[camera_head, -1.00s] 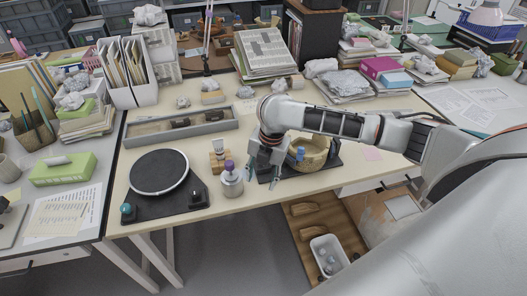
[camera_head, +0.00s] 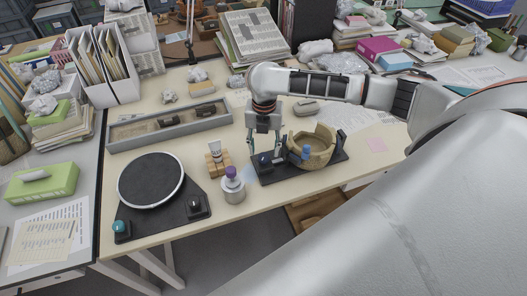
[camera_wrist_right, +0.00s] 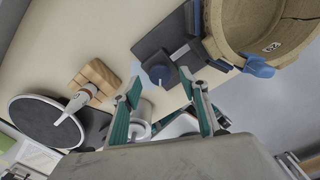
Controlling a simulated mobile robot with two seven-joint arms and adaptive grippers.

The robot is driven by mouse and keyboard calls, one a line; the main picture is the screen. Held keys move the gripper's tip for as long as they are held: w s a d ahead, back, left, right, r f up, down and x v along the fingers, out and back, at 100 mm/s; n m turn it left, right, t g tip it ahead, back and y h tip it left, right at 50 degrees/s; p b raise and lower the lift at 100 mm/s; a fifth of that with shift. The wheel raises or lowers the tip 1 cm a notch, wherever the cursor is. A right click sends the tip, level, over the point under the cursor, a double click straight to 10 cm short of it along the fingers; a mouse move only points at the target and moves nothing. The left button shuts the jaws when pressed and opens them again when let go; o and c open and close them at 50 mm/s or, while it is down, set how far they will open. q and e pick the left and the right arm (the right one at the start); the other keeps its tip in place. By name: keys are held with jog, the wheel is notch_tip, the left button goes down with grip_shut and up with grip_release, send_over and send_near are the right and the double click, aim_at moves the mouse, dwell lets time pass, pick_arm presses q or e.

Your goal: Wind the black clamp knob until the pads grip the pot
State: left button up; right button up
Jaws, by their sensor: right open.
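The tan pot (camera_head: 325,141), a bowl with a broken, uneven rim, sits on the black clamp base (camera_head: 331,162). In the right wrist view the pot (camera_wrist_right: 235,22) fills the top right, with a dark crack line and a small label. A blue pad (camera_head: 306,152) is at its near side and shows in the wrist view (camera_wrist_right: 257,68); contact is unclear. The clamp knob (camera_head: 264,160), looking dark blue-black, is at the base's left end; it also shows in the wrist view (camera_wrist_right: 160,75). My right gripper (camera_head: 264,149) points down, open, its fingers either side of the knob.
A jar with a purple cap (camera_head: 232,187) and a wooden block (camera_head: 213,167) holding a tube stand left of the clamp. A black turntable (camera_head: 150,181) is farther left. A long grey tray (camera_head: 208,127) lies behind.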

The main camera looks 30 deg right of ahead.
aim_at(264, 158)
notch_tip(264, 158, down, 2)
jog(key=shift+f, duration=0.35)
jog(key=c, duration=1.1)
pick_arm(q)
jog(key=shift+w+r, duration=0.35)
jog(key=shift+w, duration=0.15)
